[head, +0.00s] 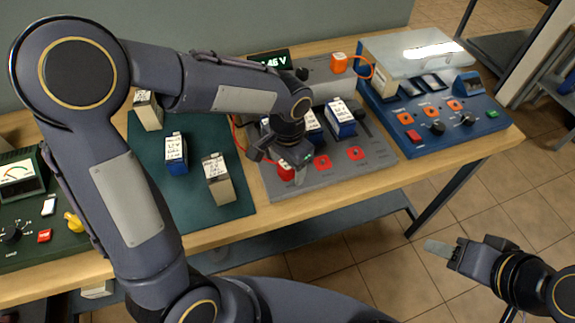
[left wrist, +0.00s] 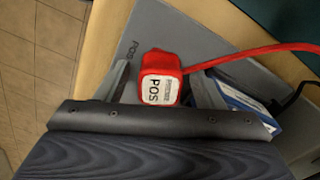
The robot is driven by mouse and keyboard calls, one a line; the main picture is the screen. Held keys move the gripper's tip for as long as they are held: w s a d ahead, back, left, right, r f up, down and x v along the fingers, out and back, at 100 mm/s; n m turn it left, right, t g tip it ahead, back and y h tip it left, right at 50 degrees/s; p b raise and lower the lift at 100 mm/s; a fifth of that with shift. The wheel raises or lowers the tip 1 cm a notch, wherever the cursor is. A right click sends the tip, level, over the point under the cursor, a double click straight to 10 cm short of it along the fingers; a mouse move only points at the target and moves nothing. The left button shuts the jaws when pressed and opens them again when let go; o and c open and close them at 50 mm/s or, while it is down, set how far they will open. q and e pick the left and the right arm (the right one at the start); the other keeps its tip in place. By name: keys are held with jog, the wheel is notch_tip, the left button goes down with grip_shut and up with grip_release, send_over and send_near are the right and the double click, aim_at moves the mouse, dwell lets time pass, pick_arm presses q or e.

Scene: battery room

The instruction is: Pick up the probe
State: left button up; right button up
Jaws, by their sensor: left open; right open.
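The red probe (left wrist: 160,82), with a white POS label and a red lead, sits between the two fingers of my left gripper (left wrist: 163,92) in the left wrist view. In the head view the probe (head: 286,174) shows as a small red piece at the front of the grey tester board (head: 375,165), partly hidden by my left gripper (head: 282,166). The left fingers are open on either side of it; I cannot tell whether they touch it. My right gripper (head: 447,248) is open and empty, away from the bench at the lower right.
A blue-and-white battery (head: 341,120) stands on the tester just behind. Batteries (head: 176,152) stand on the green mat (head: 236,202) to the left. A blue console (head: 455,135) is at right. Open floor (head: 350,275) lies before the wooden bench.

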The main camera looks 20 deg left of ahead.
pick_arm(q)
jog(key=c, duration=1.1)
jog(key=shift+r, duration=0.1)
